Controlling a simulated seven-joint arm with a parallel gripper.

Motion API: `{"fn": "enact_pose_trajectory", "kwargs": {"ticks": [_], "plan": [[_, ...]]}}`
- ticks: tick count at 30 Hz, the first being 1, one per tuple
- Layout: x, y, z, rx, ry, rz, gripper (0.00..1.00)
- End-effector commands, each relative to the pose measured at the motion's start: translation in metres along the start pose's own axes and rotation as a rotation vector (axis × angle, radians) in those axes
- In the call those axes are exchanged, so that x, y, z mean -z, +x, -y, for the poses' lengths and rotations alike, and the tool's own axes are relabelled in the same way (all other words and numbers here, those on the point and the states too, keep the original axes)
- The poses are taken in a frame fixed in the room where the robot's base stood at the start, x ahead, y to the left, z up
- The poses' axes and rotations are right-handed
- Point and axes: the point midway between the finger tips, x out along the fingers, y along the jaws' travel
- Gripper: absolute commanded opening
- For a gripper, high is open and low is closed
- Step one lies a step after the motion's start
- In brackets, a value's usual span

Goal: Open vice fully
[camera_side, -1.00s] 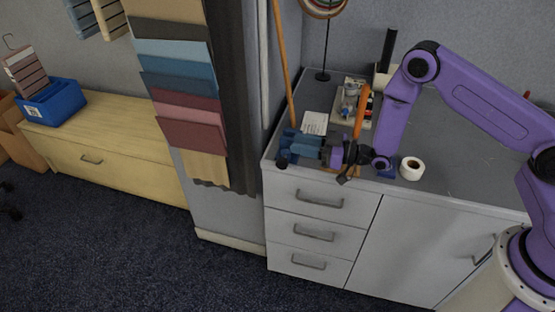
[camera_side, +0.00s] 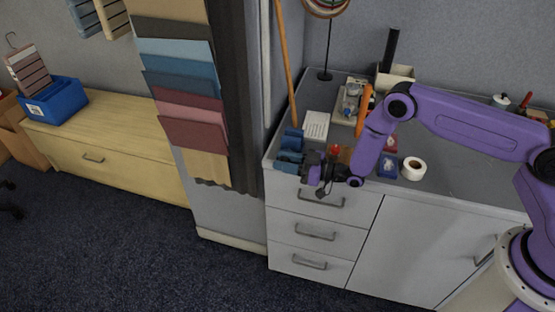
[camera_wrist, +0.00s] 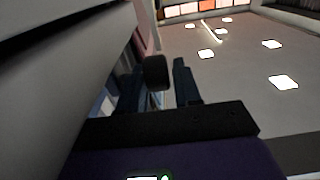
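The blue vice (camera_side: 291,142) stands at the left front corner of the grey worktop in the side view. My gripper (camera_side: 300,167) is at the vice's front, low by the worktop edge, and partly covers it. In the wrist view my gripper's two dark fingers (camera_wrist: 158,82) are apart. A dark rounded knob (camera_wrist: 157,71), seemingly part of the vice's handle, shows between them. A gap is visible between the knob and the right finger; contact with the left finger cannot be told. The vice's jaws and screw are too small or hidden to judge.
A white tape roll (camera_side: 413,168) and a small blue tray (camera_side: 387,166) are right of my gripper. A white paper (camera_side: 316,125) lies behind the vice. A wooden pole (camera_side: 284,62) rises at the left. The drawers' front (camera_side: 315,210) drops below the edge.

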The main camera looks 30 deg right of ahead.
Motion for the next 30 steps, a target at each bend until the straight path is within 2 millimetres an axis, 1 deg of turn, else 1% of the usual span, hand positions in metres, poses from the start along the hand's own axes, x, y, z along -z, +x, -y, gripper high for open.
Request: {"fn": "enact_pose_trajectory", "kwargs": {"ticks": [1,3,6,10,17,20,21,26,30], "plan": [[0.0,0.006,0.0,0.0,-0.001,-0.001,0.33],[0.0,0.013,0.0,0.001,-0.001,0.0,0.33],[0.0,0.019,0.0,0.001,-0.001,0.0,0.33],[0.0,0.023,0.0,0.0,0.0,0.001,0.33],[0.0,0.023,0.0,0.0,0.0,0.001,0.33],[0.0,0.023,0.0,0.0,0.0,0.001,0.04],[0.0,0.023,0.0,0.0,0.0,0.001,0.0],[0.0,0.023,0.0,0.001,0.0,0.012,0.0],[0.0,0.025,0.0,0.001,0.0,0.091,0.0]]}}
